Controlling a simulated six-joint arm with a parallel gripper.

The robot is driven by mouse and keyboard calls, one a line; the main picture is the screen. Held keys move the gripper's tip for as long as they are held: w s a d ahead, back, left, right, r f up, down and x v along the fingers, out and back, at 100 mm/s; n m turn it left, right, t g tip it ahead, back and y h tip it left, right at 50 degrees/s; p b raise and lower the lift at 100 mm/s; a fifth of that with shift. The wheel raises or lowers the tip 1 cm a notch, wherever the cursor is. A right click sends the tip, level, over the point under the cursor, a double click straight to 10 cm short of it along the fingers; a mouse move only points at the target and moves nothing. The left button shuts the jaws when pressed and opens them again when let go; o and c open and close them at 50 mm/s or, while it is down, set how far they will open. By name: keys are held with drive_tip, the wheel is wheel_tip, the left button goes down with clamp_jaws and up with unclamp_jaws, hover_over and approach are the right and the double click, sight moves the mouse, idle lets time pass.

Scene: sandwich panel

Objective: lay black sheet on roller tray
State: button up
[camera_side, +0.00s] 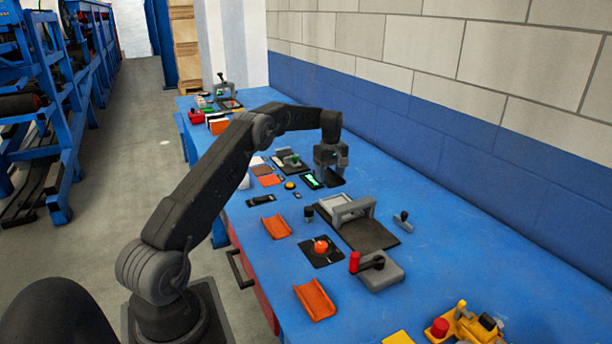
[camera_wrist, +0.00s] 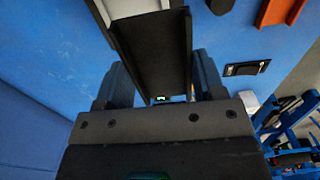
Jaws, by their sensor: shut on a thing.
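My gripper (camera_side: 330,163) is above the far half of the blue bench in the side view, shut on the black sheet (camera_side: 334,182). In the wrist view the dark sheet (camera_wrist: 152,52) lies between my two fingers (camera_wrist: 162,85) and reaches away from them. What I take for the roller tray is a flat dark plate (camera_side: 371,236) with a grey bridge-like frame (camera_side: 352,207) at its far end, nearer the side camera than my gripper. In the wrist view a pale part of that frame (camera_wrist: 130,8) shows beyond the sheet, with the rest hidden.
Two orange trays (camera_side: 277,226) (camera_side: 315,299), an orange-red button on a black plate (camera_side: 321,247), and a grey block with a red-handled lever (camera_side: 377,268) stand nearby. A small black cylinder (camera_side: 308,213) is beside the frame. The wall (camera_side: 430,140) borders the bench's right side.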

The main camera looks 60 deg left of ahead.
drive_tip(key=w+d, duration=0.2)
drive_tip(key=w, duration=0.1)
hover_over(343, 201)
drive_tip(key=s+d, duration=0.2)
drive_tip(key=s, duration=0.1)
drive_tip(key=shift+w+d+f, duration=0.1)
drive_tip(key=shift+f, duration=1.3)
drive_tip(key=shift+w+d+f, duration=0.1)
drive_tip(key=shift+f, duration=1.25)
drive_tip(key=shift+f, duration=0.45)
drive_tip(key=shift+f, duration=0.4)
drive_tip(key=shift+f, duration=0.7)
drive_tip(key=shift+d, duration=0.25)
drive_tip(key=shift+d+f, duration=0.15)
drive_tip(key=shift+d, duration=0.1)
drive_tip(key=shift+d+f, duration=0.1)
drive_tip(key=shift+f, duration=0.25)
